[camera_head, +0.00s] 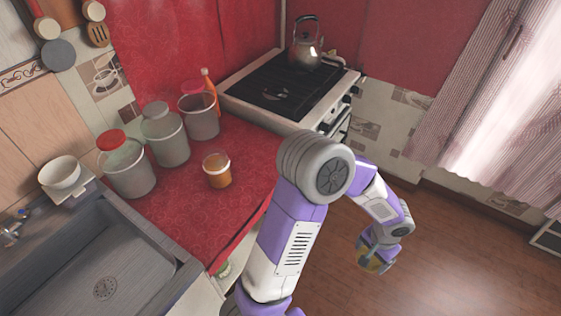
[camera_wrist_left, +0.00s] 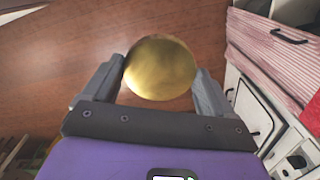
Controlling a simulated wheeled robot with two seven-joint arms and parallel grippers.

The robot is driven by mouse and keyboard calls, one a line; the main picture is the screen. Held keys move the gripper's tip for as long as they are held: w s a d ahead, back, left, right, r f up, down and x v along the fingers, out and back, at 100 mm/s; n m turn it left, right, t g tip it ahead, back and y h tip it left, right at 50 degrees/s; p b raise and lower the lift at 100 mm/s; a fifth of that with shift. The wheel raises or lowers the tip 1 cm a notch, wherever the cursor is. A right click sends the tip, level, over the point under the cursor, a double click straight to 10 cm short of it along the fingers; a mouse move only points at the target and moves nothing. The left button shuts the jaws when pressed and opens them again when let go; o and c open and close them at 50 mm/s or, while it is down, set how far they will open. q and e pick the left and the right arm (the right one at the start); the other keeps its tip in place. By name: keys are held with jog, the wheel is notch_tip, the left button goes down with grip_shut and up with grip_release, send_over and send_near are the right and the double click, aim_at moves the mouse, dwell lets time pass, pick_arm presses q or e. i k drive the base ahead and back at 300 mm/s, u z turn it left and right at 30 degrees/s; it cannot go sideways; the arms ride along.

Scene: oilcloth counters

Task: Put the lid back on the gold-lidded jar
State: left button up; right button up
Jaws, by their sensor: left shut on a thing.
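The gold lid (camera_wrist_left: 160,68) is a round, shiny disc held between the two fingers of my left gripper (camera_wrist_left: 155,85). In the head view, the left gripper (camera_head: 378,256) is low over the wooden floor at the right, well away from the counter, and a bit of the gold lid (camera_head: 372,264) shows at its tips. A small glass jar (camera_head: 217,170) with amber-brown contents stands upright on the red counter, with no lid visible on it. My right gripper is in neither view.
Three larger jars stand behind the small one: red-topped (camera_head: 127,168), grey-topped (camera_head: 167,138) and pink-rimmed (camera_head: 200,115). An orange bottle (camera_head: 209,82) is behind them. A sink (camera_head: 95,260) is at the left, a stove with a kettle (camera_head: 304,45) at the back. The red counter (camera_head: 248,150) is clear right of the small jar.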

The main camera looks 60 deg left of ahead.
aim_at(216, 162)
jog(key=z, duration=0.15)
jog(key=i, duration=1.3)
jog(key=u, duration=4.35)
jog(key=i, duration=0.5)
